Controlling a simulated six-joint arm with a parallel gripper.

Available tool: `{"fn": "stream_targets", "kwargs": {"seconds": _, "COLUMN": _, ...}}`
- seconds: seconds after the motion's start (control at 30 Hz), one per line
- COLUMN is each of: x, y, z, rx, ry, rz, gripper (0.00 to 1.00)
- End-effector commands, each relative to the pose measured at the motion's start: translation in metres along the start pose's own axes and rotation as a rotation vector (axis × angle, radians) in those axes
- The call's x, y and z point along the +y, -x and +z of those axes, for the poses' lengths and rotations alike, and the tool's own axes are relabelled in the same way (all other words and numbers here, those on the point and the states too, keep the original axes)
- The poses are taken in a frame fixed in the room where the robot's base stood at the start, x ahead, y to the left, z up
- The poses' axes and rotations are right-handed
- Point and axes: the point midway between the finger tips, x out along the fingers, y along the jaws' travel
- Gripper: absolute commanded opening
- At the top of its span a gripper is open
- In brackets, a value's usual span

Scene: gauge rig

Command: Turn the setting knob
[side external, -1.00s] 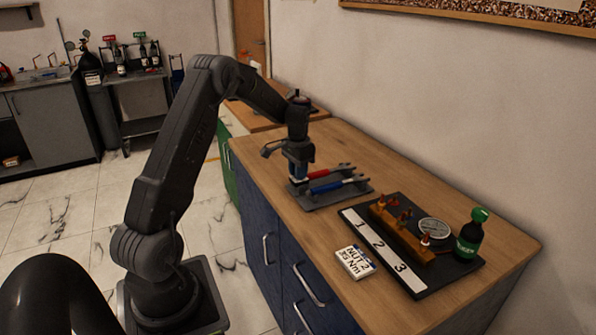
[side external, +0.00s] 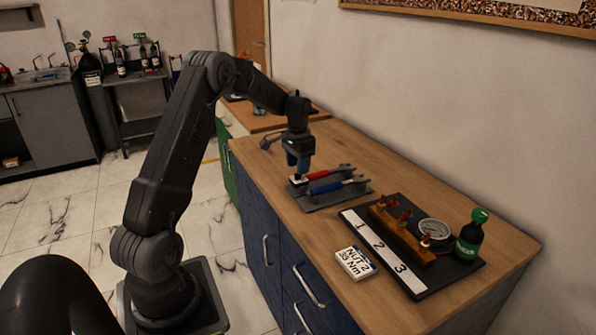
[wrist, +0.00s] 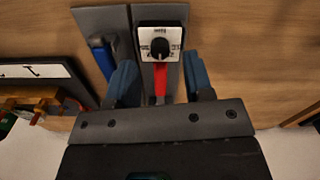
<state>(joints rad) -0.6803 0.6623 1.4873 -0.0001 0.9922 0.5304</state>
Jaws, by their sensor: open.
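The setting knob (wrist: 160,48) is a small black round knob with a pale pointer mark on a white square dial plate (wrist: 150,32). In the wrist view it sits ahead of and between my two blue fingers, with a gap on each side. The dial joins the red-handled tool (wrist: 161,82); in the side view its white face (side external: 296,179) shows just under my fingertips. My gripper (side external: 298,172) points down, open and empty; it also shows in the wrist view (wrist: 160,66). I cannot tell its exact height above the knob.
A blue-handled tool (side external: 327,187) lies beside the red one on a grey tray (side external: 313,205). A card reading "NUT 2 35 Nm" (side external: 355,262) lies in front.

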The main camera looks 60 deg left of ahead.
Motion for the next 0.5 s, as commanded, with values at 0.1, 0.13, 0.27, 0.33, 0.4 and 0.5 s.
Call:
{"fn": "stream_targets", "kwargs": {"seconds": 0.1, "x": 0.000, "y": 0.029, "z": -0.001, "rx": 0.005, "ry": 0.000, "rz": -0.003, "gripper": 0.47}}
{"fn": "stream_targets", "kwargs": {"seconds": 0.13, "x": -0.001, "y": 0.036, "z": -0.001, "rx": 0.006, "ry": 0.000, "rz": -0.004, "gripper": 0.47}}
{"fn": "stream_targets", "kwargs": {"seconds": 0.27, "x": -0.001, "y": 0.065, "z": -0.001, "rx": 0.006, "ry": 0.000, "rz": -0.003, "gripper": 0.47}}
{"fn": "stream_targets", "kwargs": {"seconds": 0.33, "x": 0.000, "y": 0.078, "z": -0.001, "rx": 0.004, "ry": 0.000, "rz": -0.002, "gripper": 0.47}}
{"fn": "stream_targets", "kwargs": {"seconds": 0.4, "x": 0.000, "y": 0.089, "z": 0.000, "rx": 0.004, "ry": 0.000, "rz": -0.002, "gripper": 0.47}}
{"fn": "stream_targets", "kwargs": {"seconds": 0.5, "x": 0.000, "y": 0.101, "z": -0.001, "rx": 0.003, "ry": 0.000, "rz": -0.002, "gripper": 0.47}}
